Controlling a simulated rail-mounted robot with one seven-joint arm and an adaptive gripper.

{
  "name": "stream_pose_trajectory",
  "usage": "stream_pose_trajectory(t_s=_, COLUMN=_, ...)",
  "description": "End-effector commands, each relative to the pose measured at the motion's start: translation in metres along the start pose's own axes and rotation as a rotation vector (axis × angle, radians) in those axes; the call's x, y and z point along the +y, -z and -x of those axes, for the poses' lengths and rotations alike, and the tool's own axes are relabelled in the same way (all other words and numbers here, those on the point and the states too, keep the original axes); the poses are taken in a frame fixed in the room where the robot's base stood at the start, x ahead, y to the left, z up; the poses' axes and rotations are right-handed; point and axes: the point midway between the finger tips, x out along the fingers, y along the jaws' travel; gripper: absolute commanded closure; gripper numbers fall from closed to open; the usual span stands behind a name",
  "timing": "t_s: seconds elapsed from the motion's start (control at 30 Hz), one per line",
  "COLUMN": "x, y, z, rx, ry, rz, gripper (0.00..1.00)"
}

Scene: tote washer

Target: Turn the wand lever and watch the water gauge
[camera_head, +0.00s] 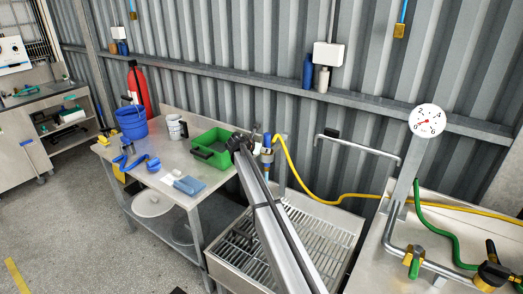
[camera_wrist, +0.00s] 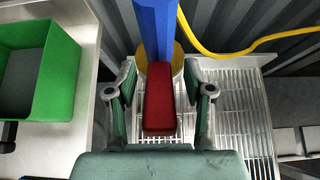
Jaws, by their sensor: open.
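The wand (camera_wrist: 154,28) is a blue upright body with a yellow collar in the wrist view. Its red lever (camera_wrist: 159,98) points toward the camera. My gripper (camera_wrist: 161,86) is open, one finger on each side of the lever, with a visible gap on both sides. In the head view the blue wand (camera_head: 267,152) stands just beyond the end of my arm; the lever is hidden there. The round white water gauge (camera_head: 427,121) is on a grey post at right; its red needle points lower left, near the 0.
A green bin (camera_head: 211,148) stands on the steel table left of the wand; it also shows in the wrist view (camera_wrist: 38,70). A yellow hose (camera_head: 300,180) runs right from the wand. A slatted grate (camera_head: 270,245) lies below. The corrugated wall is close behind.

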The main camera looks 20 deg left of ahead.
Motion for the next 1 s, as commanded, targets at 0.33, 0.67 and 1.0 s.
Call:
stream_pose_trajectory(t_s=0.33, x=-0.001, y=0.0, z=0.04, rx=-0.001, ry=-0.001, rz=0.0, gripper=0.48)
stream_pose_trajectory(t_s=0.67, x=-0.001, y=0.0, z=0.1, rx=0.0, ry=-0.001, rz=0.0, gripper=0.48)
stream_pose_trajectory(t_s=1.0, x=-0.001, y=0.0, z=0.12, rx=0.0, ry=0.001, rz=0.0, gripper=0.48)
